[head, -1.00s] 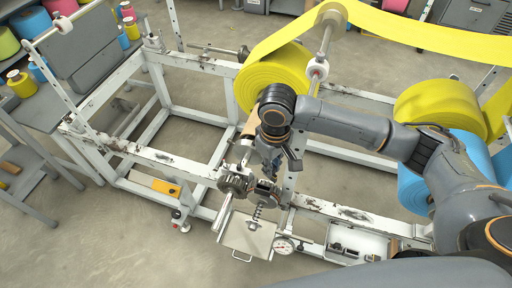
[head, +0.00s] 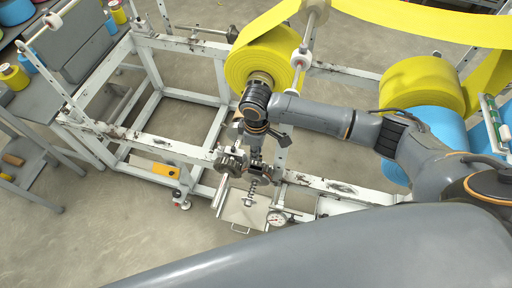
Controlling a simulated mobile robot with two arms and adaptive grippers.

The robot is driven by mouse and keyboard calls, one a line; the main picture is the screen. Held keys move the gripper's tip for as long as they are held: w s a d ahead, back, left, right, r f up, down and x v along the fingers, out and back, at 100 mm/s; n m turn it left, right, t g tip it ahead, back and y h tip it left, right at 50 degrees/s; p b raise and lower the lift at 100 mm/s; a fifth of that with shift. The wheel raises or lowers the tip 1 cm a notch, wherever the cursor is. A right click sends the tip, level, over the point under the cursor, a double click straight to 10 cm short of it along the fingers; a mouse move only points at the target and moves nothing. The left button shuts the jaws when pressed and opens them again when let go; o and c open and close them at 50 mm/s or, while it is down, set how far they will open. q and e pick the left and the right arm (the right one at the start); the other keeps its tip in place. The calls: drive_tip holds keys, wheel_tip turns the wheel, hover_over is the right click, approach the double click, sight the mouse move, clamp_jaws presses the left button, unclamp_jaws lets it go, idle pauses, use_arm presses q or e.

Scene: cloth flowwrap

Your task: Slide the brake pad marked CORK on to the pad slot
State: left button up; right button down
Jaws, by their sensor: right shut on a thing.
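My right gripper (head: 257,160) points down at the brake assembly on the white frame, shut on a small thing. I take it as the brake pad; it is mostly hidden by the fingers and no CORK marking can be read. Just left of the fingers is a dark toothed disc (head: 231,162). A dark metal block (head: 260,173) sits directly below the fingers, with a spring (head: 250,192) in front of it. The pad slot cannot be made out from here. My left gripper is not in view.
A yellow roll (head: 262,62) stands behind the gripper, with more rolls (head: 415,85) at right. A pale plate (head: 243,212) and a dial gauge (head: 276,218) are in front. White frame rails (head: 335,188) surround the spot. A large grey part of mine covers the bottom.

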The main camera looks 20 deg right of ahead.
drive_tip(key=shift+f+b, duration=1.1)
drive_tip(key=shift+f, duration=1.3)
drive_tip(key=shift+r, duration=0.15)
drive_tip(key=shift+p, duration=0.55)
drive_tip(key=shift+p, duration=0.35)
drive_tip(key=shift+f+b, duration=1)
drive_tip(key=shift+f, duration=1.25)
drive_tip(key=c, duration=1.2)
unclamp_jaws()
